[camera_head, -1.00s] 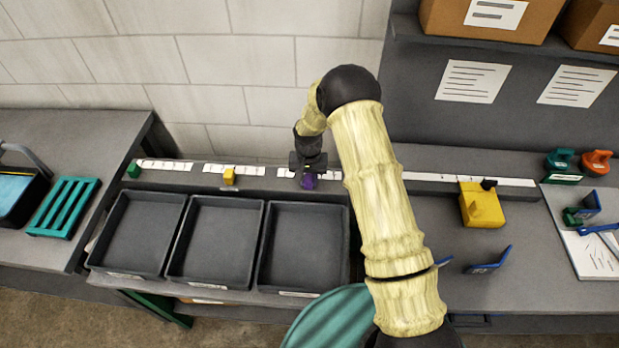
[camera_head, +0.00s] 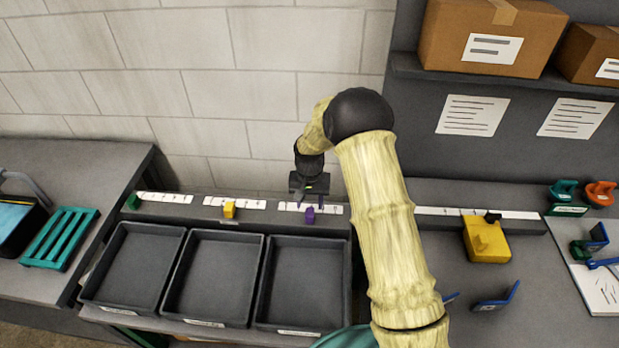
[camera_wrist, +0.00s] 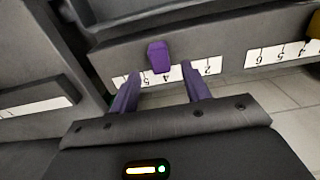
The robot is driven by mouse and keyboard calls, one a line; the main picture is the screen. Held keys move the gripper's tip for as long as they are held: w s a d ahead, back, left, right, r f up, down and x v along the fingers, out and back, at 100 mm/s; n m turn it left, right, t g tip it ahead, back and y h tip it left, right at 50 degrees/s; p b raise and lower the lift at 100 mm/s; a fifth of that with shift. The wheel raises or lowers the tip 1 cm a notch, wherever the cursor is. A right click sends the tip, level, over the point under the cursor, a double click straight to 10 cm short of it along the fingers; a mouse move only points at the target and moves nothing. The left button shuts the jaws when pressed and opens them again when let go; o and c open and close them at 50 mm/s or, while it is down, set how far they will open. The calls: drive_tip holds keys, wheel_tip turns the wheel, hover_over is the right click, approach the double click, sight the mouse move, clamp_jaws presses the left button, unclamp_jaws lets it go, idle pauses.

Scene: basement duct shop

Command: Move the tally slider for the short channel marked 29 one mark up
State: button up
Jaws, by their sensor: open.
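A purple slider (camera_head: 310,215) stands on the white marked strip (camera_head: 331,209) behind the rightmost of the bins. In the wrist view the purple slider (camera_wrist: 159,56) shows beyond my fingertips, on a scale (camera_wrist: 207,69) seen upside down with small numerals. My gripper (camera_head: 309,202) is open and empty, just above and behind the slider and apart from it. Its two purple fingers (camera_wrist: 160,86) lie over the strip on either side of the slider's line. A yellow slider (camera_head: 229,209) and a green slider (camera_head: 132,200) sit on strips further left. I cannot read a 29 anywhere.
Three empty dark bins (camera_head: 265,262) stand in front of the rail, with labels too small to read. A yellow block-like tool (camera_head: 486,239) and blue brackets (camera_head: 498,297) lie on the right bench. A block wall is behind the rail; a shelf with boxes (camera_head: 490,38) is at upper right.

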sight(310, 212)
wheel_tip(310, 212, up, 12)
drive_tip(key=b, duration=0.2)
drive_tip(key=shift+f, duration=0.1)
idle(0.3)
drive_tip(key=s+d+r+t, duration=0.1)
drive_tip(key=s+d, duration=0.3)
drive_tip(key=s, duration=0.4)
drive_tip(key=s+d+r, duration=0.1)
drive_tip(key=s+d, duration=0.3)
drive_tip(key=s, duration=0.4)
drive_tip(key=s+d+r+n+t, duration=0.1)
drive_tip(key=s+d, duration=0.4)
drive_tip(key=s, duration=0.3)
drive_tip(key=shift+s+t, duration=0.15)
drive_tip(key=shift+t, duration=0.15)
drive_tip(key=shift+d, duration=0.1)
idle(1.9)
